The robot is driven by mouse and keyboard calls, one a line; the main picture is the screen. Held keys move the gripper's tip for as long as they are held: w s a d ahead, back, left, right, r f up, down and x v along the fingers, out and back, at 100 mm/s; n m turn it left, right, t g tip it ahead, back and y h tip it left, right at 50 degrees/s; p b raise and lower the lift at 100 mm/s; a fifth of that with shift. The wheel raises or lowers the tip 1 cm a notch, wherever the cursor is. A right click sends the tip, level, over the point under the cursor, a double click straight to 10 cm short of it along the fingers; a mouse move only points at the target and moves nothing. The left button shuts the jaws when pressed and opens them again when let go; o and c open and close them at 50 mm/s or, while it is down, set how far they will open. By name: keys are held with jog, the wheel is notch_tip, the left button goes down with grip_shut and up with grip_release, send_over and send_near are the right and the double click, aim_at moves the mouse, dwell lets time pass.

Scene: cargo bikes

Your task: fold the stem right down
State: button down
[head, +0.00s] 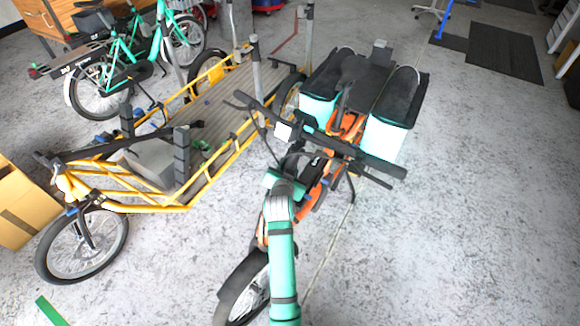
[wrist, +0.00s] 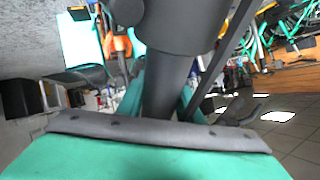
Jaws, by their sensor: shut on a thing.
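The orange cargo bike (head: 316,192) stands in the middle of the head view, its front wheel toward me. Its black handlebar (head: 338,146) runs across, above the frame. My gripper (head: 287,179) is at the front of the bike, just below the bar, and partly hides the steering column. In the wrist view the dark grey stem (wrist: 168,85) runs between the teal fingers of my gripper (wrist: 164,98), which are shut on it. A thicker dark part (wrist: 185,22) sits at the stem's upper end in that view. The stem's hinge or latch cannot be made out.
A yellow cargo bike (head: 205,110) with a long slatted bed stands close on the left. A teal bike (head: 125,65) is behind it. A cardboard box (head: 22,208) is at the far left.

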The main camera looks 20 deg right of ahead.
dwell(0.4)
jog(key=c, duration=1.3)
grip_release()
jog(key=shift+o, duration=0.2)
jog(key=shift+w+a+r, duration=0.1)
jog(key=shift+w+r, duration=0.05)
jog(key=v, duration=0.9)
jog(key=shift+s+a, duration=0.1)
jog(key=shift+s, duration=0.35)
jog(key=shift+s+a+r, duration=0.1)
jog(key=shift+s, duration=0.35)
